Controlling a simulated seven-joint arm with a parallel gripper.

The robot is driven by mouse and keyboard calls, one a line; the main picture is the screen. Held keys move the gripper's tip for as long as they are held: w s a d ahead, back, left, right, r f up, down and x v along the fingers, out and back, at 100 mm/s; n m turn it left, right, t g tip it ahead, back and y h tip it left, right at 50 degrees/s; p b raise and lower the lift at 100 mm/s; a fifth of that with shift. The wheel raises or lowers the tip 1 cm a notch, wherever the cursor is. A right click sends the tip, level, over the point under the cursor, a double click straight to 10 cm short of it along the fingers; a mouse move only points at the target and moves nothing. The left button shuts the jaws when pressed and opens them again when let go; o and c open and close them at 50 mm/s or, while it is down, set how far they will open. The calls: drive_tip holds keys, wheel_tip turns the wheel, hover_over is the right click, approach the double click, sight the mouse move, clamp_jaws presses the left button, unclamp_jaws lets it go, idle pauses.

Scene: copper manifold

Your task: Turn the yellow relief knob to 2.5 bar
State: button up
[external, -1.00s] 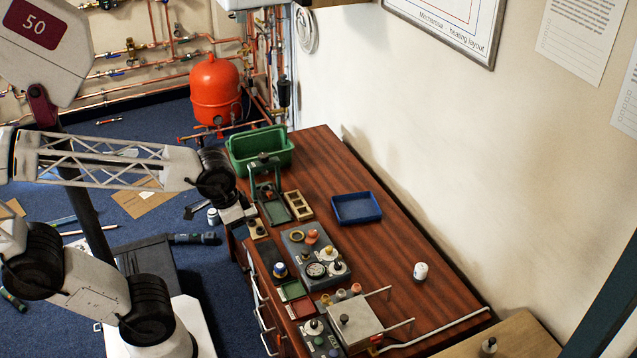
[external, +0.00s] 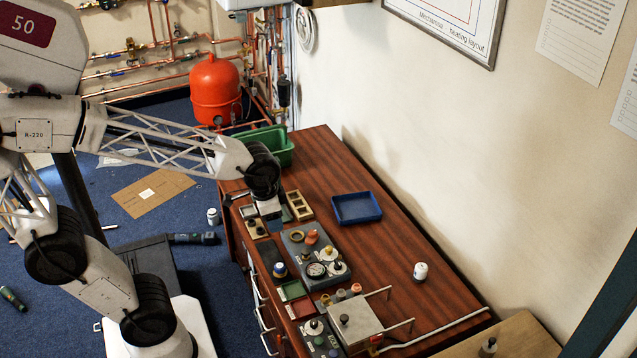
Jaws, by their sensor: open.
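The dial's marks and the knob's setting are too small to read. My gripper (external: 273,229) hangs pointing down just left of and behind the panel, apart from the yellow knob. Its jaws are open, with nothing visible between them.
A green bin (external: 278,146) and a tan slotted block (external: 299,205) stand behind the panel. A blue tray (external: 357,208) lies to the right. A metal box (external: 356,325) with rods stands in front.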

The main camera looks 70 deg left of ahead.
drive_tip(key=w+a+f+m+g, duration=0.1)
drive_tip(key=w+a+f, duration=0.2)
drive_tip(key=w+f, duration=0.35)
drive_tip(key=w+a+f+m, duration=0.25)
drive_tip(key=w+f, duration=0.25)
drive_tip(key=w, duration=0.3)
drive_tip(key=m+g, duration=0.1)
hover_over(329, 248)
wheel_tip(329, 248, down, 13)
drive_tip(key=shift+f+m, duration=0.25)
drive_tip(key=shift+f, duration=0.15)
drive_tip(key=shift+f, duration=3.75)
drive_tip(key=c, duration=0.9)
